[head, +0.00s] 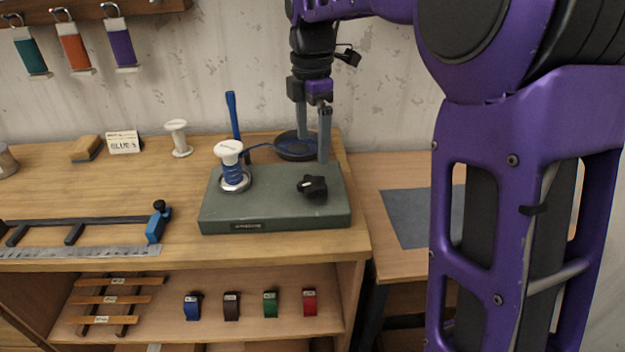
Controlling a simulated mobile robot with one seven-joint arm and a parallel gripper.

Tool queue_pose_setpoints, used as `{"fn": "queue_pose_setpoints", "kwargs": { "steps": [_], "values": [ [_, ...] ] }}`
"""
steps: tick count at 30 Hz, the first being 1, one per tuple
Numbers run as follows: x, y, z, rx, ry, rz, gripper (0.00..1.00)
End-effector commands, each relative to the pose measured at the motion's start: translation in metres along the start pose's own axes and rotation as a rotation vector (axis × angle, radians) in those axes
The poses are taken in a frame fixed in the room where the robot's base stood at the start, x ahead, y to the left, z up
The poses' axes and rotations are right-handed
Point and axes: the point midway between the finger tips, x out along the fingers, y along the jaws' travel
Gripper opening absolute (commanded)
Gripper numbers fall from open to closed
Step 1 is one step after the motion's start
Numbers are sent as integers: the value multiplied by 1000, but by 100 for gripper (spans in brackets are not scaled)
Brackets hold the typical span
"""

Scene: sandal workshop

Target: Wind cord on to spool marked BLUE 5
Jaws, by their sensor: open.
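A white spool (229,150) stands upright on the silver plate of a grey-green winding machine (275,212), with some blue cord (232,174) wound around its middle. The cord runs right, past an upright blue lever (234,118), towards a round black dish (283,150) behind the machine. A black knob (312,187) sits on the machine's top right. A small card (123,142) on the bench appears to read BLUE 5. My gripper (312,152) is open and points down, its fingers apart over the dish and the machine's back right. No spool marking is readable.
An empty white spool (179,139) and a brush-like block (87,148) stand at the bench's back. A ruler (80,251) and a blue-ended bar (155,222) lie at front left. Coloured tags (72,50) hang above. The bench's left middle is clear.

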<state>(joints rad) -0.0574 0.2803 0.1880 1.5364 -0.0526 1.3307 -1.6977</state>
Motion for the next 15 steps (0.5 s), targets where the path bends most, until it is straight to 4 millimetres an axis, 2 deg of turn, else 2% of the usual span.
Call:
{"fn": "queue_pose_setpoints", "kwargs": {
  "steps": [1,6,12,15],
  "values": [
    [15,-1,0,0,0,-3,100],
    [50,-1,0,0,0,-3,100],
    [80,0,0,1,-1,-2,100],
    [88,0,0,1,-1,0,100]
  ]
}}
